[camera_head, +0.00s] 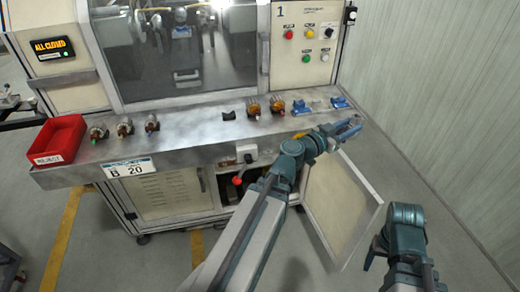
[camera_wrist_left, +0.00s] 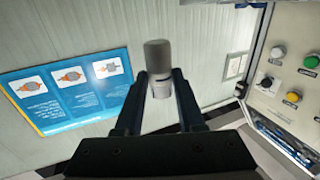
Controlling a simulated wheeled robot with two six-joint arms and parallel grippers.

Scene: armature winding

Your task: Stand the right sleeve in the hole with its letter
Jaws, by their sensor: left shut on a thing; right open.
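My left gripper (camera_head: 347,129) is shut on a grey cylindrical sleeve (camera_wrist_left: 158,57), which stands up between the two fingers in the left wrist view. In the head view this gripper is at the right end of the metal bench (camera_head: 190,139), and the sleeve is too small to make out clearly. My right gripper (camera_head: 375,259) is open, low at the right, over the floor and apart from the bench. I cannot make out any lettered hole.
A red reject bin (camera_head: 57,140) is at the bench's left end. Several armatures stand along the bench, including one (camera_head: 124,128) at left and an orange one (camera_head: 277,104). Blue holders (camera_head: 300,108) sit at right. A cabinet door (camera_head: 340,203) stands open below.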

